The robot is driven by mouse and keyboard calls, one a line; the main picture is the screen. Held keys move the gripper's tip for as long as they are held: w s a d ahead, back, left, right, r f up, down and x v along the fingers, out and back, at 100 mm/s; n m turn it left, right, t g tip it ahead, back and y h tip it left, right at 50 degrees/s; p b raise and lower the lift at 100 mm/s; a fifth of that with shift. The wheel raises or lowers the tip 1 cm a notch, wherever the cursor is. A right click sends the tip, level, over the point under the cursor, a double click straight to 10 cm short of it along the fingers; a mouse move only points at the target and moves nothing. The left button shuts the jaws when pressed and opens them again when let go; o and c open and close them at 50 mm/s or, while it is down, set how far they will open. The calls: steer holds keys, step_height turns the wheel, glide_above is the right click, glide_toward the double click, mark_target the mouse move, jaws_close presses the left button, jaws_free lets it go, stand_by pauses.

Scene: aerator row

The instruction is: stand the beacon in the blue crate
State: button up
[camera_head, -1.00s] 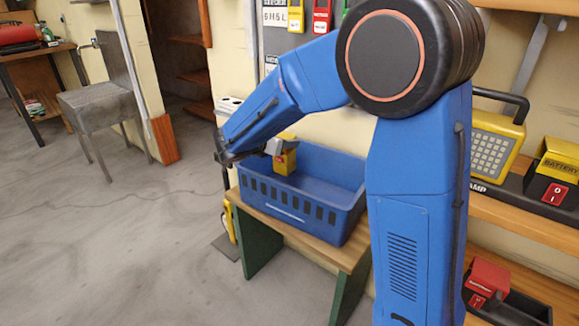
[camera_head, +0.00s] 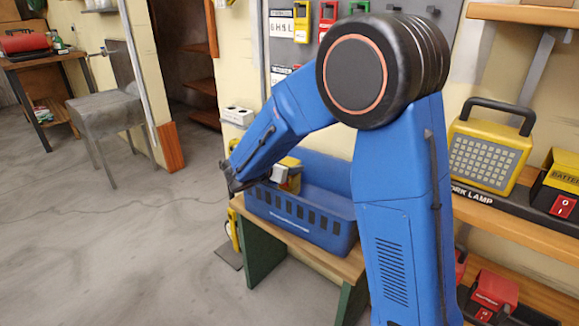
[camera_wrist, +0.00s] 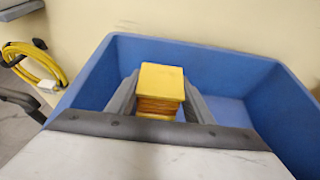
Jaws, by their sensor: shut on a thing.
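The beacon (camera_wrist: 162,80) has a yellow square end and an orange ribbed part below it in the wrist view. My gripper (camera_wrist: 160,95) is shut on it, with a grey finger on each side. In the head view the beacon (camera_head: 291,162) is at the left end of the blue crate (camera_head: 325,229), near rim height and partly covered by my gripper (camera_head: 280,174). The crate's wall also shows in the wrist view (camera_wrist: 240,75). The beacon's lower end is hidden, so I cannot tell whether it touches the crate floor.
The crate stands on a low wooden bench with green legs (camera_head: 263,255). Shelves at the right hold a yellow work lamp (camera_head: 485,157), a battery unit (camera_head: 565,185) and a red device (camera_head: 492,295). A yellow coiled hose (camera_wrist: 35,65) hangs on the wall. Open floor lies left.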

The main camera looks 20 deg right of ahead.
steer(key=shift+f, duration=0.4)
steer(key=shift+s+f, duration=0.15)
steer(key=shift+f, duration=0.05)
steer(key=o, duration=1.5)
steer(key=shift+f, duration=0.1)
steer(key=shift+r, duration=0.55)
steer(key=v, duration=1.2)
steer(key=shift+r, duration=0.25)
